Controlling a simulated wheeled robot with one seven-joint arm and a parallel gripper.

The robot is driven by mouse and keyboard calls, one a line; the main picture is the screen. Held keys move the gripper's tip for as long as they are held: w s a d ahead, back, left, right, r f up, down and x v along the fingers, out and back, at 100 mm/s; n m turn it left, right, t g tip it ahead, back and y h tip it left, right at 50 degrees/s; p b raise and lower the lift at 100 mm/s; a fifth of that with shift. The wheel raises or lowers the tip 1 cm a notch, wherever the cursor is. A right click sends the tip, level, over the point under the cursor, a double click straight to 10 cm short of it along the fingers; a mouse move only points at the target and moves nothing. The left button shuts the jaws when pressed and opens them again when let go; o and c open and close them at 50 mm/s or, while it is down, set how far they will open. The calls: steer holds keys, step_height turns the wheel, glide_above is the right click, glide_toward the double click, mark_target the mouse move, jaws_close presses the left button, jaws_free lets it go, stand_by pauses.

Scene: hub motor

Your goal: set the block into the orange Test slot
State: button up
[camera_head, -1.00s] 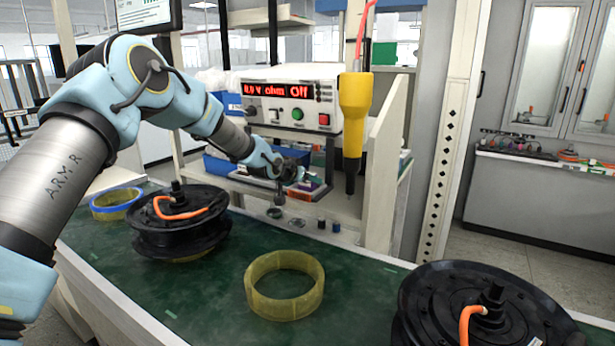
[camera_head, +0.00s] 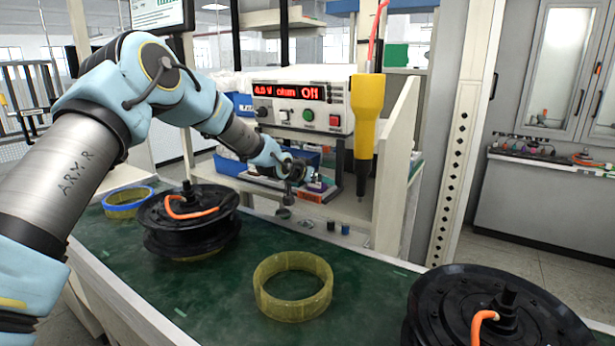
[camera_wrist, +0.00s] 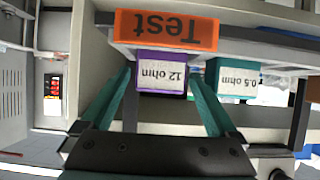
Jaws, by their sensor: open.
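The orange Test slot (camera_wrist: 165,30) shows upside down at the top of the wrist view, its front label legible. A purple block (camera_wrist: 161,72) with a white "12 ohm" label sits directly against the Test label's edge, in line with it. My gripper (camera_wrist: 157,98) is open. Its teal fingers stand on either side of the purple block, with gaps visible. In the head view my gripper (camera_head: 308,172) is at the shelf under the meter, close to the small purple block (camera_head: 317,186) and the orange piece (camera_head: 314,196). How deep the block sits is hidden.
A teal "0.5 ohm" block (camera_wrist: 235,80) stands close beside one finger. The meter (camera_head: 300,105) is above the shelf, and a yellow tool (camera_head: 367,115) hangs to the right. Hub motors (camera_head: 190,220) and a yellow ring (camera_head: 292,287) are on the green bench.

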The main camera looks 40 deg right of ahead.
steer(key=b+v, duration=0.3)
steer(key=v, duration=0.8)
steer(key=shift+a, duration=0.3)
steer(key=w+a+f+n+t+y, duration=0.1)
steer(key=w+a+f+n+y, duration=0.15)
steer(key=a, duration=0.85)
steer(key=w+a+f+n+y, duration=0.2)
steer(key=w+a+y, duration=0.1)
steer(key=a, duration=0.9)
steer(key=w+a+f+n+t+y, duration=0.1)
steer(key=w+a+f+n+y, duration=0.15)
steer(key=a, duration=0.85)
steer(key=s+a+n+g+y, duration=0.1)
steer(key=s+a, duration=0.3)
steer(key=a, duration=0.4)
steer(key=s+a+f+n+g+y, duration=0.1)
steer(key=s+a+n, duration=0.2)
steer(key=s+a, duration=0.2)
steer(key=s+a+n+g+y, duration=0.1)
steer(key=s+a, duration=0.4)
steer(key=a, duration=0.7)
steer(key=shift+f+n+g+y, duration=0.25)
steer(key=shift+n+g+y, duration=0.05)
steer(key=shift+n, duration=0.6)
